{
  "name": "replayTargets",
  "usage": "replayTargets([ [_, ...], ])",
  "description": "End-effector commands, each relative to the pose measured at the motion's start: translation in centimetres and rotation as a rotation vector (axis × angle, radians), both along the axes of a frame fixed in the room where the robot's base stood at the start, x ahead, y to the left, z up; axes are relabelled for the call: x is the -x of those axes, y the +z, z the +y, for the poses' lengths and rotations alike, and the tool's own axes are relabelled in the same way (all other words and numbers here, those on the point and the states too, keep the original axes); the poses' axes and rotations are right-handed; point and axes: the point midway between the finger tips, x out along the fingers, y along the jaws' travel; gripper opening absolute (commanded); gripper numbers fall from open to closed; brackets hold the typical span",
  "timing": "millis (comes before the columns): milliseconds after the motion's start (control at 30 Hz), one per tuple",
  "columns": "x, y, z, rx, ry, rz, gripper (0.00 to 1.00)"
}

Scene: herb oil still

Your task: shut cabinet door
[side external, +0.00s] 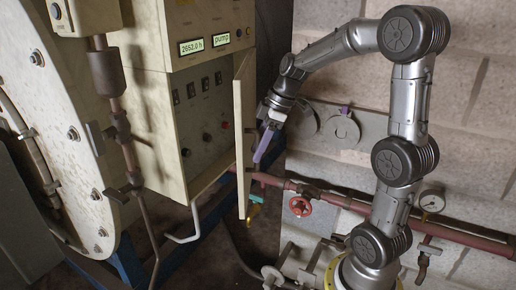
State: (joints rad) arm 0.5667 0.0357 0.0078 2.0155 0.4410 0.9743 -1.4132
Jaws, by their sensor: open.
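The cabinet door (242,135) is a narrow cream panel, seen nearly edge-on. It stands open, swung out from the right side of the control cabinet (200,115). The cabinet's inner panel with knobs, switches and a red button is exposed. My gripper (258,160) is just to the right of the door, pointing down, with purple fingers. The fingertips are close to the door's right side; I cannot tell whether they touch it. One finger hides much of the other, and nothing shows between them.
Above the door are two lit displays (191,46). A red pipe with a red valve wheel (300,206) runs behind my gripper along the block wall. A large round cream vessel (60,120) stands at left. A pressure gauge (432,201) is at right.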

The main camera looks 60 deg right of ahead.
Motion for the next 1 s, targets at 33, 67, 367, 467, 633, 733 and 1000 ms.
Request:
replayTargets([
  [33,-0.05,-0.16,0.06,0.0,0.0,0.0,0.47],
  [67,-0.07,-0.21,0.07,0.0,0.0,0.0,0.47],
  [367,-0.07,-0.23,0.08,0.0,0.0,0.0,0.36],
  [467,-0.07,-0.22,0.07,0.0,0.0,0.0,0.18],
  [633,-0.06,-0.21,0.08,0.0,0.0,0.0,0.0],
  [733,-0.06,-0.2,0.08,-0.001,0.0,0.001,0.0],
  [1000,-0.06,-0.19,0.09,-0.001,0.0,0.001,0.0],
])
